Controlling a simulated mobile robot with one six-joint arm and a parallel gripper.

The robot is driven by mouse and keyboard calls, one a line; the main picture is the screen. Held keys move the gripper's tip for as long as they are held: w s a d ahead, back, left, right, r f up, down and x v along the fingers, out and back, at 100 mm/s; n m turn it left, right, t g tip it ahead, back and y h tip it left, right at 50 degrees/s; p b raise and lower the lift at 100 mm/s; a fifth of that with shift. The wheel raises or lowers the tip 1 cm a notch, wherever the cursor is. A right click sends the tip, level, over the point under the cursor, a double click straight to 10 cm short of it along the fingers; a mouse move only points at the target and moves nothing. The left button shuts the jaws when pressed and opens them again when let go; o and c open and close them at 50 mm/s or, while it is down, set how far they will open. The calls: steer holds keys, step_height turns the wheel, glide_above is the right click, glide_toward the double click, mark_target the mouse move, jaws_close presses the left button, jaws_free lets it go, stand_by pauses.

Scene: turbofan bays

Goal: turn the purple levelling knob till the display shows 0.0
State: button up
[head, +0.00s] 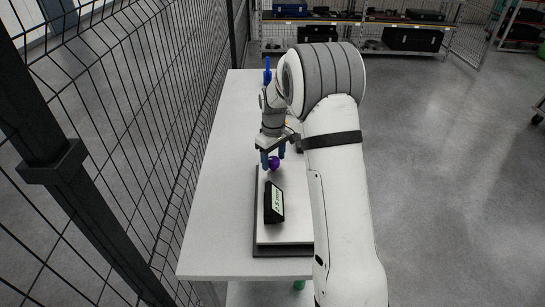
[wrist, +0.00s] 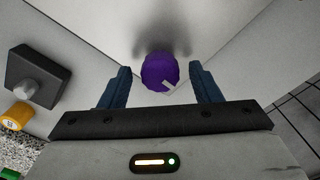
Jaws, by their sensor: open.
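The purple levelling knob (wrist: 160,72) is round, with a pale mark on its lower right side in the wrist view. It also shows in the head view (head: 274,164), near the far end of a pale plate (head: 285,234) with a dark edge. My gripper (wrist: 160,68) is open, with one blue finger on each side of the knob and visible gaps between. In the head view my gripper (head: 273,155) is at the knob. The black display (head: 274,203) stands on the plate, nearer the camera. Its lit digits are small and turned, and I cannot read them surely.
The plate lies on a white table (head: 215,205). A wire fence (head: 150,110) runs along the left. In the wrist view, a dark block with a grey knob (wrist: 25,86) and a yellow cylinder (wrist: 16,116) are at left. Open floor (head: 440,180) lies to the right.

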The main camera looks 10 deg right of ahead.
steer(key=c, duration=0.9)
steer(key=shift+a, duration=0.25)
steer(key=shift+c, duration=0.4)
steer(key=shift+d, duration=0.2)
